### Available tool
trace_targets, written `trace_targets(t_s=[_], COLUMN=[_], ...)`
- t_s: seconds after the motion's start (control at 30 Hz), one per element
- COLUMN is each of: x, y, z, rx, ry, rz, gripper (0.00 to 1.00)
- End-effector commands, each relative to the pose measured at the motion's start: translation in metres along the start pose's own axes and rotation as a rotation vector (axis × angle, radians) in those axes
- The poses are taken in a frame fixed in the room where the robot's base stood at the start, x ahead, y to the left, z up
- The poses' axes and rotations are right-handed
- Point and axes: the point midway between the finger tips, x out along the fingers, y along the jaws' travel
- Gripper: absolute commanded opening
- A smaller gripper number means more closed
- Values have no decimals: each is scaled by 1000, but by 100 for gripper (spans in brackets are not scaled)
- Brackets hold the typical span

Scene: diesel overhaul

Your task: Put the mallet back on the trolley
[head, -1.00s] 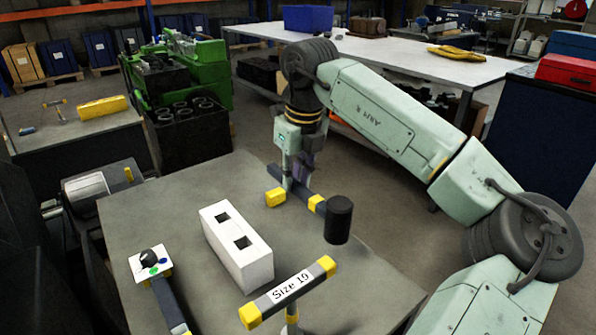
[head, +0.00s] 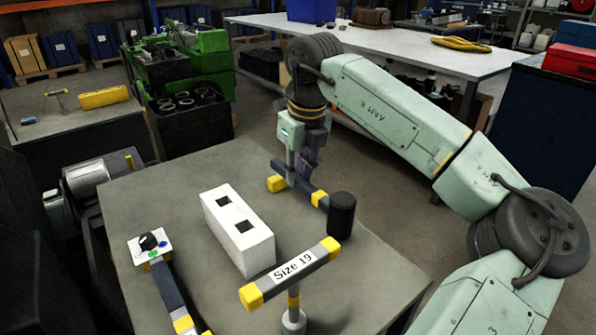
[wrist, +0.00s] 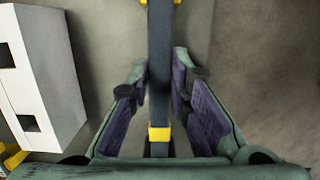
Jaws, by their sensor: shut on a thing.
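The mallet has a black cylindrical head (head: 341,216) and a dark handle with yellow bands and a yellow end. My gripper (head: 301,180) is shut on the mallet's handle, which lies level with the head toward the right. In the wrist view the handle (wrist: 160,60) runs between my gripper's fingers (wrist: 158,100). The mallet is at the far right part of a grey top (head: 160,205), which may be the trolley. I cannot tell whether the mallet touches it.
On the grey top are a white block with two square holes (head: 238,235), a T-handled tool marked Size 19 (head: 290,272), and a dial tool (head: 150,245) at the left. A long bench (head: 390,48) and a green engine (head: 205,50) stand behind. Bare surface lies left of the block.

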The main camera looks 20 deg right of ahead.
Motion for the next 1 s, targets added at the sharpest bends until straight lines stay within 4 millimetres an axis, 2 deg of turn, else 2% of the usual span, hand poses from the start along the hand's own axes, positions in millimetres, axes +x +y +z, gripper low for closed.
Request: trace_targets(t_s=[0.7, 0.73, 1.0], x=[22, 22, 21], y=[0, 0, 0], z=[-4, -4, -4], rx=[0, 0, 0], ry=[-1, -1, -1], rz=[-1, -1, 0], gripper=[0, 19, 37])
